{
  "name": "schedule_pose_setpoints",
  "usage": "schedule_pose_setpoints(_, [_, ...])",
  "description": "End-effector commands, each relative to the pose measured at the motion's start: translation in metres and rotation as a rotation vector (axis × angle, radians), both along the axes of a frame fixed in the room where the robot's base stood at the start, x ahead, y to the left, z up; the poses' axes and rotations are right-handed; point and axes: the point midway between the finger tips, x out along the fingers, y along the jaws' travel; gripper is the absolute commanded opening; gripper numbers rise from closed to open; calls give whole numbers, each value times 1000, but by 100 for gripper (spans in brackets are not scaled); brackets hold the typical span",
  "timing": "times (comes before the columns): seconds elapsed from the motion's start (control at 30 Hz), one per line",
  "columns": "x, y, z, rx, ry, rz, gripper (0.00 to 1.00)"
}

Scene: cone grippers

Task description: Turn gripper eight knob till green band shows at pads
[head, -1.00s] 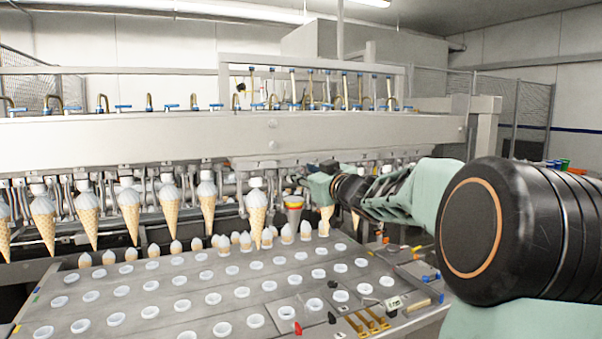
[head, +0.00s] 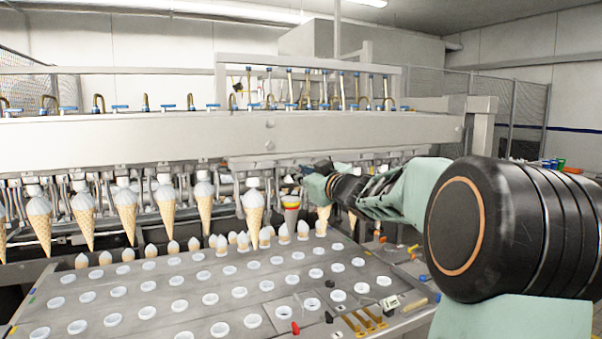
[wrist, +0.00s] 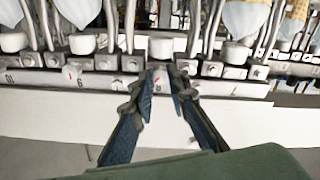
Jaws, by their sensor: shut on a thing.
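In the wrist view the two dark fingers of my gripper (wrist: 160,88) close around a small knob (wrist: 159,82) on the pale numbered rail. A red mark shows between the fingertips, and the upside-down labels beside it put it between nine and seven. The fingers hide most of the knob. In the head view my gripper (head: 318,181) is at the machine's row of cone grippers, seen from behind. A grey tapered gauge (head: 291,222) hangs just left of it with red and yellow bands (head: 291,203) near its top. I see no green on it.
Several filled cones (head: 253,212) hang in the row to the left, and one is partly behind my gripper. Below is a metal plate (head: 180,280) with white rings. Small tools and brass pieces (head: 368,318) lie at its right front.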

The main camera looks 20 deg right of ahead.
Motion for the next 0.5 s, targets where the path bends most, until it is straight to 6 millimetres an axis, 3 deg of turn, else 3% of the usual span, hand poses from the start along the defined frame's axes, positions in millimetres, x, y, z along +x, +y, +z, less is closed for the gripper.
schedule_pose_setpoints(0.23, [0,1,0,-181,-6,1,0])
schedule_pose_setpoints(0.5, [0,0,0,-226,-7,0,0])
